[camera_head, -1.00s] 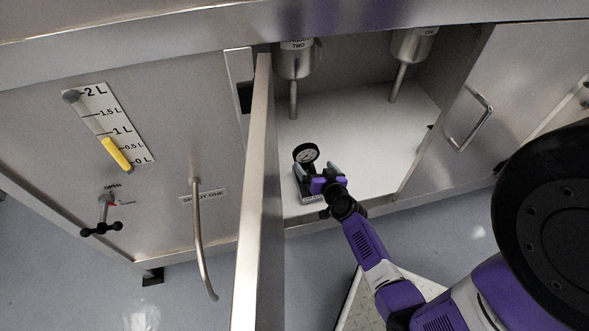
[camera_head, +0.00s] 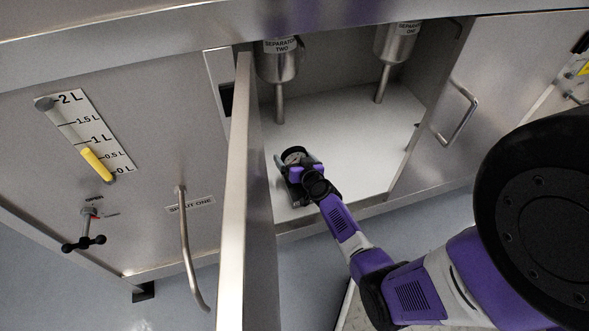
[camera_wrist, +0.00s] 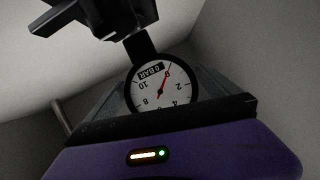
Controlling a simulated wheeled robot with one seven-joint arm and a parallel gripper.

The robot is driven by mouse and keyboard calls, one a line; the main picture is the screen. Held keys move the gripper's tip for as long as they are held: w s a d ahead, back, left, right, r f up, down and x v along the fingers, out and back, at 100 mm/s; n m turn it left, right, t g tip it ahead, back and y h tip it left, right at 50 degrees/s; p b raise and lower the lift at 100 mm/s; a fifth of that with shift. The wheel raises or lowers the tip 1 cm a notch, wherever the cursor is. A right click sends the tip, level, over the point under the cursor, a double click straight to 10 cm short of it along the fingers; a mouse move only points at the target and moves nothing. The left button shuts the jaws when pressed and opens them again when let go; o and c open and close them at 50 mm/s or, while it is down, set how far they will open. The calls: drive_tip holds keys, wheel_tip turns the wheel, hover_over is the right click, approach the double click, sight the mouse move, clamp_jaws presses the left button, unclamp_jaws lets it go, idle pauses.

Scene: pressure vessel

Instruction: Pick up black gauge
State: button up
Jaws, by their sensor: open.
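The black gauge (camera_head: 293,154) is inside the open cabinet, near its front left. It has a round white dial with a black rim. In the wrist view the dial (camera_wrist: 158,88) faces the camera upside down, with a red needle, and a black stem and fitting (camera_wrist: 100,16) beyond it. My gripper (camera_head: 294,171) reaches in from the front and is at the gauge. Its grey fingers lie on both sides of the dial in the wrist view, apart. Whether they touch the gauge is hidden, as is most of its lower part.
The open cabinet door (camera_head: 235,200) stands close to the left of my arm. Separator two (camera_head: 279,62) and separator one (camera_head: 397,42) hang above with pipes pointing down. The white cabinet floor (camera_head: 350,145) is clear to the right.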

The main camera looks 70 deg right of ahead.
drive_tip(key=c, duration=1.6)
drive_tip(key=shift+r, duration=0.1)
drive_tip(key=c, duration=0.3)
drive_tip(key=shift+r, duration=0.1)
drive_tip(key=shift+c, duration=0.2)
